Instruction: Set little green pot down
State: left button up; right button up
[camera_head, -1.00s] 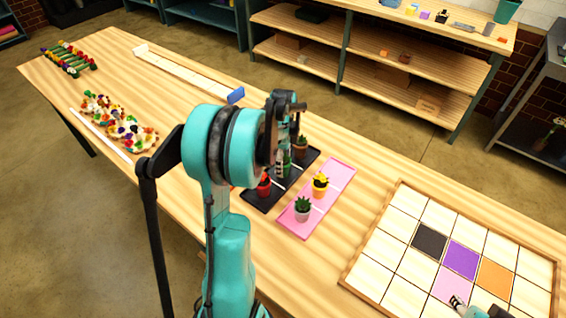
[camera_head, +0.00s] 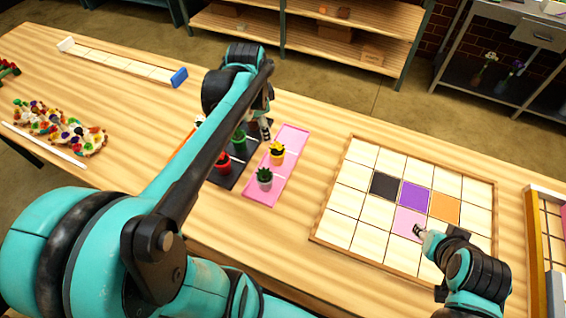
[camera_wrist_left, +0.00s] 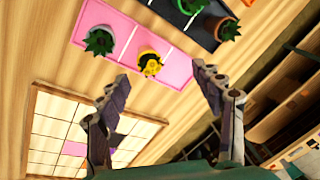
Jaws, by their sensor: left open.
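The little green pot (camera_head: 239,140) with its plant stands on the black tray (camera_head: 238,170), behind a red pot (camera_head: 222,162). In the left wrist view, the green pot (camera_wrist_left: 190,6) is cut by the top edge, beside a brown pot (camera_wrist_left: 228,30). My left gripper (camera_wrist_left: 165,86) is open and empty, its fingers spread apart above the table, clear of the pots. In the head view, my left gripper (camera_head: 264,127) hangs over the tray's far end, partly hidden by my arm. My right gripper (camera_head: 418,231) is over the pink square of the grid board; its jaw state is unclear.
A pink tray (camera_head: 288,140) beside the black one holds a yellow pot (camera_head: 277,155) and a pale pot (camera_head: 264,181). The grid board (camera_head: 350,200) lies to the right. Flower heads (camera_head: 60,125) lie at left. Bare table separates the pink tray and board.

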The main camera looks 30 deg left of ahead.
pick_arm(q)
jog(key=s+d+f+n+t, duration=0.2)
jog(key=s+d+n+t, duration=0.2)
jog(key=s+d+n, duration=0.4)
jog(key=s+d, duration=0.1)
jog(key=d, duration=0.5)
jog(key=shift+s+t+h, duration=0.4)
jog(key=shift+f, duration=0.1)
